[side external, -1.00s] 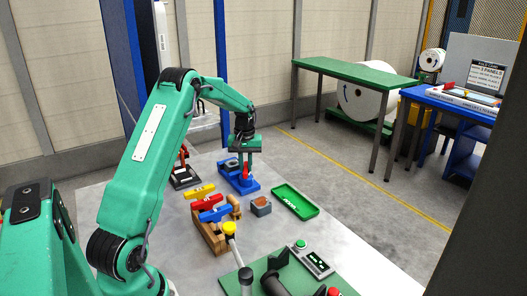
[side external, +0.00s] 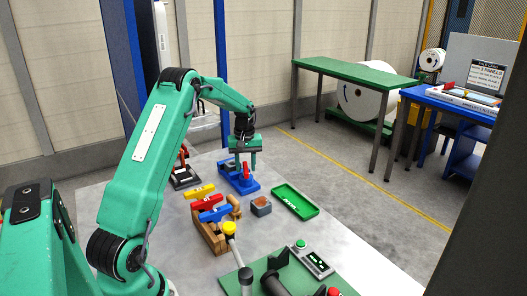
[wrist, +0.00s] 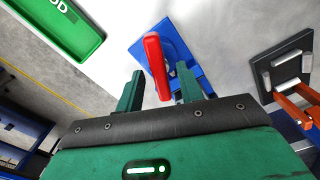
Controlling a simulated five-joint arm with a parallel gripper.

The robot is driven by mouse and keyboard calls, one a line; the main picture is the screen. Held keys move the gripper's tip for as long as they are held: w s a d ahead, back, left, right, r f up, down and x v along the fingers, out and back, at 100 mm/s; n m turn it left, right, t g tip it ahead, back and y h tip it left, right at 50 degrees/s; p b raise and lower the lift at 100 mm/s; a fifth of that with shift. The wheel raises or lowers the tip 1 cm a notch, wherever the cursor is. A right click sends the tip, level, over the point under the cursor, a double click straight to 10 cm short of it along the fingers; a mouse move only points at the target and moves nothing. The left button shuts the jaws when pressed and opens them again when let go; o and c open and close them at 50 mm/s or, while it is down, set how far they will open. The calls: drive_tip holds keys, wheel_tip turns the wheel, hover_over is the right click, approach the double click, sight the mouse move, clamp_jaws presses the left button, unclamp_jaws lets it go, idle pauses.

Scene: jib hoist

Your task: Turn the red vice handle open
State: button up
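The blue vice (side external: 240,183) stands on the bench below my gripper (side external: 246,164). Its red handle (side external: 247,170) shows small between the fingers in the side view. In the wrist view the red handle (wrist: 156,66) stretches up from between the two green fingers of my gripper (wrist: 160,69), with gaps on both sides. The fingers are spread and do not appear to touch it. The vice body (wrist: 177,50) lies behind the handle and is partly hidden by it and the right finger.
A green tray (side external: 295,203) lies right of the vice. A small grey block with an orange top (side external: 261,207) and a wooden rack (side external: 213,238) with coloured handles stand nearer. A dark-based fixture with red parts (side external: 184,176) stands left of the vice.

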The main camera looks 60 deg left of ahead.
sight(246, 166)
drive_tip(key=shift+r, duration=0.1)
drive_tip(key=shift+r, duration=3.8)
drive_tip(key=shift+d+r, duration=0.1)
drive_tip(key=shift+r, duration=0.05)
drive_tip(key=shift+d+r, duration=0.2)
drive_tip(key=shift+d, duration=0.05)
drive_tip(key=s+d+r+m+t, duration=0.1)
drive_tip(key=s+d+r+m, duration=0.2)
drive_tip(key=d+r, duration=0.45)
drive_tip(key=s+d+r+m+t, duration=0.1)
drive_tip(key=s+d+r+m, duration=0.25)
drive_tip(key=d, duration=0.75)
drive_tip(key=s+d+f+m+t, duration=0.1)
drive_tip(key=s+d+m+t, duration=0.2)
drive_tip(key=s+d, duration=1)
drive_tip(key=s+m, duration=0.2)
drive_tip(key=m, duration=0.1)
drive_tip(key=shift+s+f+m+t, duration=0.3)
drive_tip(key=shift+s+f+m, duration=0.05)
drive_tip(key=shift+s, duration=0.05)
